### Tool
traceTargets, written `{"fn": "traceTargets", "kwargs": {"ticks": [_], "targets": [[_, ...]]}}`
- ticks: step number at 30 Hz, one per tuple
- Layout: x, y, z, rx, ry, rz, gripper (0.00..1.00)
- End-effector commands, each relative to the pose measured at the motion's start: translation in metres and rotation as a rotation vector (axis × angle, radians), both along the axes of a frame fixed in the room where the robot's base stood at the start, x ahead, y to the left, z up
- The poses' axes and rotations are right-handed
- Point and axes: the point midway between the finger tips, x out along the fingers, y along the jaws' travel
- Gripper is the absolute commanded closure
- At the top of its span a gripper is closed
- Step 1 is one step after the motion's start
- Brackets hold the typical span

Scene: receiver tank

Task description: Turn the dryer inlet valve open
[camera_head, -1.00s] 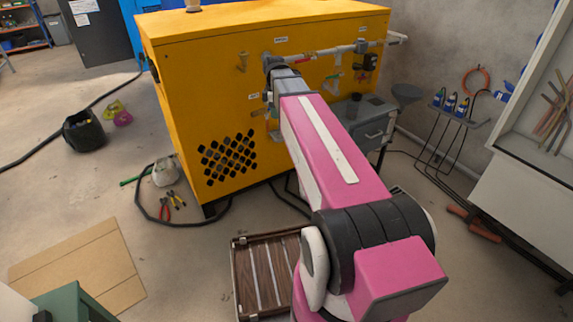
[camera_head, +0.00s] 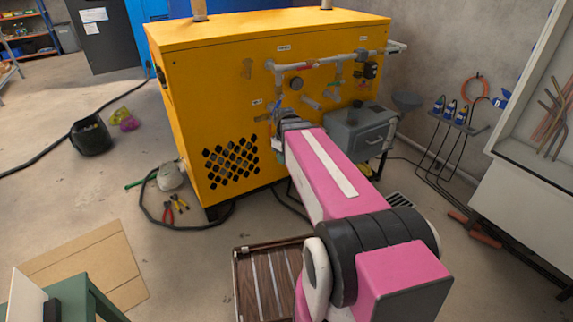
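The yellow cabinet (camera_head: 195,115) stands ahead and carries grey pipework (camera_head: 325,62) on its front face, with small valves and fittings and white labels. A red part (camera_head: 303,66) shows on the upper pipe. I cannot read the labels, so I cannot tell which valve is the dryer inlet valve. My gripper (camera_head: 279,132) is at the lower left end of the pipework, close to the cabinet face, below a small blue part (camera_head: 279,106). My arm hides much of the gripper. I cannot tell whether its fingers are open or touch anything.
A grey box (camera_head: 360,128) stands right of my forearm, by the cabinet. A black bucket (camera_head: 91,136), pliers (camera_head: 174,210), a cable and cardboard (camera_head: 85,265) lie at left. A wooden slatted tray (camera_head: 262,280) is below my arm. A bottle rack (camera_head: 452,125) stands at right.

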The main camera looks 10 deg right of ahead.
Motion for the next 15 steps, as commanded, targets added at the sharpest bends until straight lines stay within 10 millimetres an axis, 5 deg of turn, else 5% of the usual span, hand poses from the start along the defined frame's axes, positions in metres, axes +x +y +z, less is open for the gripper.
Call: {"fn": "traceTargets", "kwargs": {"ticks": [15], "targets": [[-0.014,-0.004,-0.021,-0.010,-0.032,-0.144,0.66]]}}
